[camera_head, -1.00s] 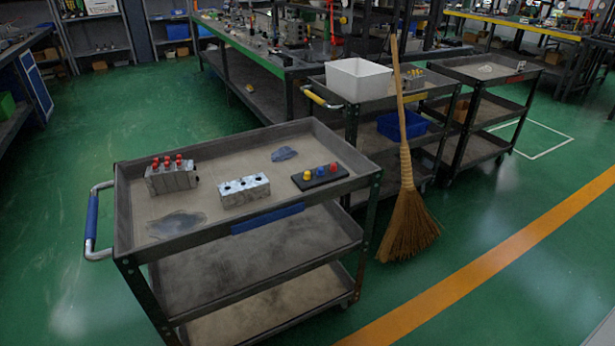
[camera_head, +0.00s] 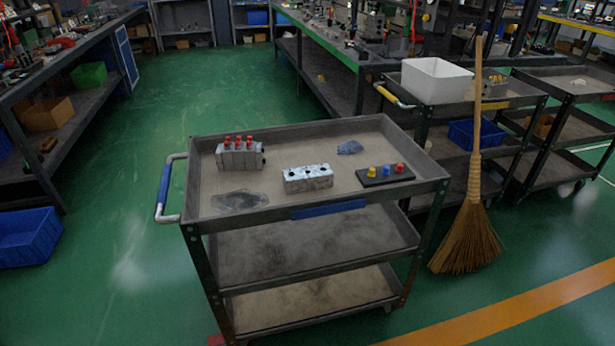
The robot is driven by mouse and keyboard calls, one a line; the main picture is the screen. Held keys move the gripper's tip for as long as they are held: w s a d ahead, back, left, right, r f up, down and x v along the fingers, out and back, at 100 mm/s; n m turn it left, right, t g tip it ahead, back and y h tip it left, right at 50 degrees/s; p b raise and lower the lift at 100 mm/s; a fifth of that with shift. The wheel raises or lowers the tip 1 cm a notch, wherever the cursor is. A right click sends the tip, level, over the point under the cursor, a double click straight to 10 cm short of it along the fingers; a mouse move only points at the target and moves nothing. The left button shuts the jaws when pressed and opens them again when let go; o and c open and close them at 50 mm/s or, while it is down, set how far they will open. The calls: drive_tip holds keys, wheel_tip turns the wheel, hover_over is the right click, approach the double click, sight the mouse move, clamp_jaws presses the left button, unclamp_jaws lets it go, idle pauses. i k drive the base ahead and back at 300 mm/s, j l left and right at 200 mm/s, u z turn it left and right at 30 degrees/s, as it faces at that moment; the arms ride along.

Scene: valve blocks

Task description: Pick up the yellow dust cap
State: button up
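The yellow dust cap (camera_head: 371,172) sits on a black base (camera_head: 386,180) on the top tray of the near cart. It is the left one of three caps in a row. A blue cap (camera_head: 386,170) is in the middle and a red cap (camera_head: 399,167) is at the right. A silver valve block (camera_head: 308,178) with dark openings on top lies left of the base. Another valve block (camera_head: 240,157) with several red caps stands further left. My gripper is not in view.
The near cart (camera_head: 318,210) has a raised rim and a blue-gripped handle (camera_head: 164,185) at its left. A blue-grey rag (camera_head: 350,147) and a dark stain (camera_head: 239,200) are on the tray. A broom (camera_head: 472,200) leans at a second cart on the right.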

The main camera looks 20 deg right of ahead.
sight(372, 174)
drive_tip(key=i+l+z, duration=0.45)
drive_tip(key=i+z, duration=0.65)
drive_tip(key=i, duration=0.1)
